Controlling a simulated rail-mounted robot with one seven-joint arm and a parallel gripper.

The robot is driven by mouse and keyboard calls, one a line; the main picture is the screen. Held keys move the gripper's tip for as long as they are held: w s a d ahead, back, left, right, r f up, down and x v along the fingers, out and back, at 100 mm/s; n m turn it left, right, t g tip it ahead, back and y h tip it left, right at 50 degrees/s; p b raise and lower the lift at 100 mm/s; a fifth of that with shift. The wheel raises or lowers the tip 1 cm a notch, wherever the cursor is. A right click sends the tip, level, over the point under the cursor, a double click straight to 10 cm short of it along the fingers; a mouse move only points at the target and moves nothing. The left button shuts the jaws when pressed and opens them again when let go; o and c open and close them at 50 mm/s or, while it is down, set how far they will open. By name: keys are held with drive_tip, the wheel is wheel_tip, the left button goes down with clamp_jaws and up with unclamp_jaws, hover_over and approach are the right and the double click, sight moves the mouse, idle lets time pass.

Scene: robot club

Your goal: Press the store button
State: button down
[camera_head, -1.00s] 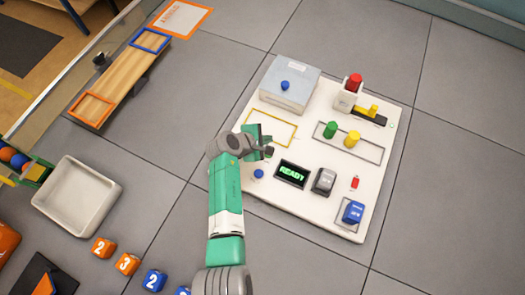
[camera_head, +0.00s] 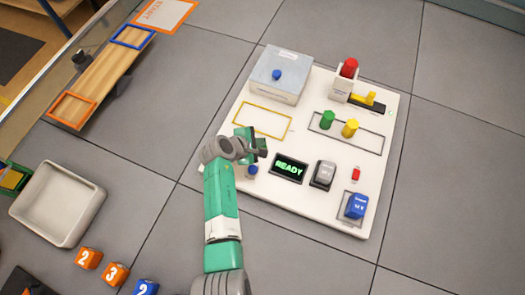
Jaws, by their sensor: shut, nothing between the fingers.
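A white control panel (camera_head: 310,207) lies on the floor. Its dark screen (camera_head: 289,168) reads READY in green. A small round blue button (camera_head: 252,171) sits left of the screen, close beside my gripper. A grey rocker-like block (camera_head: 323,173) and a blue block (camera_head: 356,206) stand right of the screen; their markings are too small to read. I cannot read a store label on any control. My gripper (camera_head: 262,147) is shut and empty above the panel's left part, just above the blue button in the picture. My wrist hides part of the panel's left edge.
A grey box (camera_head: 281,68) with a blue knob, a red-topped post (camera_head: 348,69), a yellow lever (camera_head: 370,98), and green (camera_head: 327,119) and yellow (camera_head: 350,128) pegs rise from the panel. A pale tray (camera_head: 93,205) and numbered cubes (camera_head: 114,274) lie left.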

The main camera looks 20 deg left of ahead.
drive_tip(key=shift+f+b, duration=0.35)
drive_tip(key=shift+f, duration=0.5)
drive_tip(key=shift+f, duration=0.1)
idle(1.2)
drive_tip(key=shift+f, duration=0.35)
drive_tip(key=shift+f+b, duration=0.45)
drive_tip(key=shift+b, duration=0.1)
idle(0.6)
drive_tip(key=shift+r+p, duration=0.9)
wheel_tip(320, 180, up, 5)
drive_tip(key=p, duration=0.5)
drive_tip(key=shift+r, duration=0.1)
